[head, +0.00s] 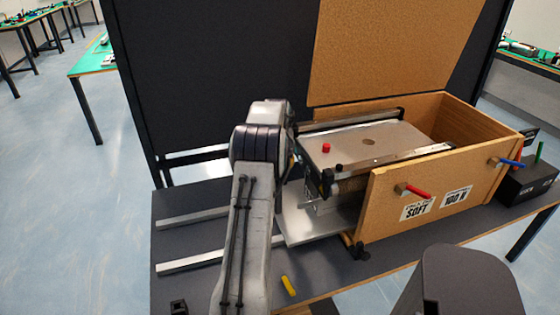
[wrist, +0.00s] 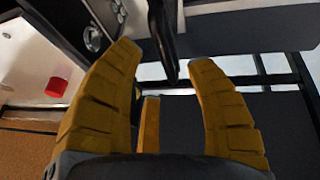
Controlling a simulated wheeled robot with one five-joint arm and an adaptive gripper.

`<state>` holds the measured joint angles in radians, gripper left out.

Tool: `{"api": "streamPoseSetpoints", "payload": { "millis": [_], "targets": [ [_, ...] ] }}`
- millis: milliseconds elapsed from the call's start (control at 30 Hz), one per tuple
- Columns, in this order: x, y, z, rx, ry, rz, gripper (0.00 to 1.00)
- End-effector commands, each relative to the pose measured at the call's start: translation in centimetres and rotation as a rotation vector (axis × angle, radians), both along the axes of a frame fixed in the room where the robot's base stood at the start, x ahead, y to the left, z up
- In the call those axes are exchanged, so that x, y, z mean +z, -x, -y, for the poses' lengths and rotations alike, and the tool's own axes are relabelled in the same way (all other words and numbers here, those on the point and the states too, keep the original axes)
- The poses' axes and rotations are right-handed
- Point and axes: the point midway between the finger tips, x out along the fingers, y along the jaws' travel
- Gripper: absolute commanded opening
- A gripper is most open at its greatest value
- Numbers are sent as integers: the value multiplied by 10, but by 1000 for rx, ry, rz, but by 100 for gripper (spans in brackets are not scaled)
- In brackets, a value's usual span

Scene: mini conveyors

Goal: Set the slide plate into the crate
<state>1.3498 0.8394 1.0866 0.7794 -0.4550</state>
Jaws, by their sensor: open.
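The slide plate, which I take to be the grey metal plate (head: 390,140) with a round hole and a red knob (head: 326,148), lies level between two side rails. Its right part reaches into the open wooden crate (head: 420,205); its left end sticks out. The red knob also shows at the left of the wrist view (wrist: 56,87). My gripper (wrist: 163,62) is open, its yellow fingers apart on either side of a dark upright bar (wrist: 163,35) at the plate's outer end. Contact cannot be told. In the head view my arm hides the fingers.
The crate's lid (head: 390,50) stands open at the back. Red and blue handled clamps (head: 415,190) sit on the crate's front. Two pale rails (head: 190,218) lie on the dark bench at left. A small yellow piece (head: 288,285) lies near the front edge. A black box (head: 525,182) stands at right.

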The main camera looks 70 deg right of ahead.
Motion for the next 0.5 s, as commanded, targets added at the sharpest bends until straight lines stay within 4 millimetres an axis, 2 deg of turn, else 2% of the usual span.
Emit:
{"api": "streamPoseSetpoints", "payload": {
  "millis": [300, 500],
  "targets": [
    [-29, -4, 14, 1, -2, -1, 50],
    [-39, -5, 18, 1, 0, 0, 50]
  ]
}}
